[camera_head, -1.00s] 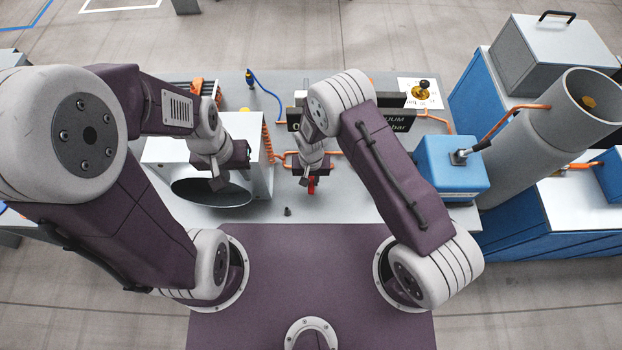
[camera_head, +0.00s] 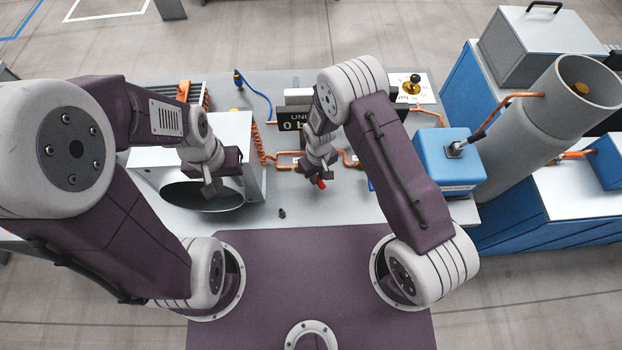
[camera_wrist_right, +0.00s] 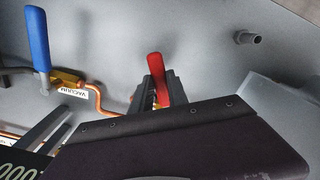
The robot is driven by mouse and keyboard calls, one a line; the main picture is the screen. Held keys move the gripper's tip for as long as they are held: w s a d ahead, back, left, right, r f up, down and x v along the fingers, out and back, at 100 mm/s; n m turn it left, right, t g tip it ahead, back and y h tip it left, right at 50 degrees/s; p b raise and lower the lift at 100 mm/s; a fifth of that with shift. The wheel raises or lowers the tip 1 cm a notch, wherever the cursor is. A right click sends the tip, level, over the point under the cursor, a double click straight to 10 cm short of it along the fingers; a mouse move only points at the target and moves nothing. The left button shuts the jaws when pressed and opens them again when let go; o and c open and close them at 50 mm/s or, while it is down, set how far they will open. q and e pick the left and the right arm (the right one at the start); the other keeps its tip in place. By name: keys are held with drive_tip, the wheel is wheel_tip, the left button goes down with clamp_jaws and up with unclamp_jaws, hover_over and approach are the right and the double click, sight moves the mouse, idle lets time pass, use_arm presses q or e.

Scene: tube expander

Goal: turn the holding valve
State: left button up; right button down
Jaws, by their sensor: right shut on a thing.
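The red valve handle (camera_wrist_right: 157,72) stands between the two dark fingers of my right gripper (camera_wrist_right: 160,90) in the right wrist view, and the jaws are shut on it. Its brass valve body is mostly hidden behind the fingers. In the head view the red handle (camera_head: 320,184) shows just below my right gripper (camera_head: 317,177), slanting down to the right. My left gripper (camera_head: 212,188) hangs in front of the white box with the dark oval opening, apart from the valves. Whether its jaws are open cannot be made out.
A blue valve handle (camera_wrist_right: 38,42) with a VACUUM label stands on the same copper pipe. A small dark fitting (camera_head: 282,213) lies on the grey bench. The white box (camera_head: 230,140) is at left. A blue pump box (camera_head: 448,160) and a grey cylinder (camera_head: 540,130) are at right.

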drive_tip(key=w+d+n+b, duration=0.1)
drive_tip(key=w+d+n, duration=0.1)
drive_tip(key=n, duration=0.1)
drive_tip(key=shift+n+b, duration=0.3)
drive_tip(key=shift+b, duration=0.1)
drive_tip(key=shift+w+d+n+b, duration=0.45)
drive_tip(key=shift+w+n, duration=0.05)
drive_tip(key=shift+n, duration=0.4)
drive_tip(key=w+n+b, duration=0.1)
drive_tip(key=w+d+n, duration=0.1)
drive_tip(key=n, duration=0.1)
drive_tip(key=shift+w+b, duration=0.15)
drive_tip(key=shift+b, duration=0.2)
drive_tip(key=shift+w+d+r+n+b, duration=0.1)
drive_tip(key=shift+w+n+b, duration=0.25)
drive_tip(key=shift+w+n, duration=0.4)
drive_tip(key=shift+w+d+n+b, duration=0.1)
drive_tip(key=shift+w+n+b, duration=0.3)
drive_tip(key=shift+n, duration=0.65)
drive_tip(key=c, duration=1.4)
unclamp_jaws()
drive_tip(key=shift+o, duration=0.6)
